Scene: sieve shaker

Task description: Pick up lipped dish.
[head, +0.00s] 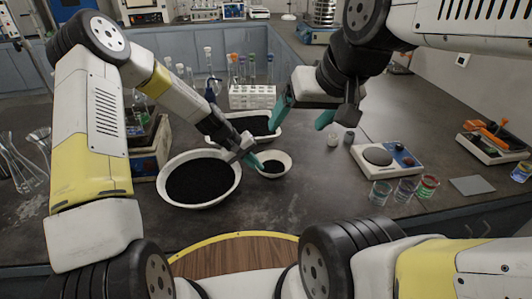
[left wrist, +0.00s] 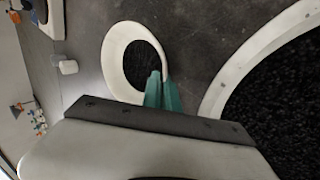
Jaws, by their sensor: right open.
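The lipped dish appears to be the small white bowl (head: 285,170) with black grains in it, on the dark bench right of a larger bowl. It also shows in the left wrist view (left wrist: 115,52). My left gripper (head: 250,160) is at its left rim, pointing down. In the left wrist view its teal fingers (left wrist: 162,92) are close together with the dish's rim between them. Whether the dish is clear of the bench is hard to tell. My right gripper (head: 302,118) is open and empty, above the bench behind and right of the dish.
A large white bowl (head: 168,201) of black grains stands close left of the dish. A white tray (head: 275,135) of black grains and a tube rack (head: 252,97) are behind. A scale (head: 388,165) and several small beakers (head: 404,190) stand right. Bench in front is clear.

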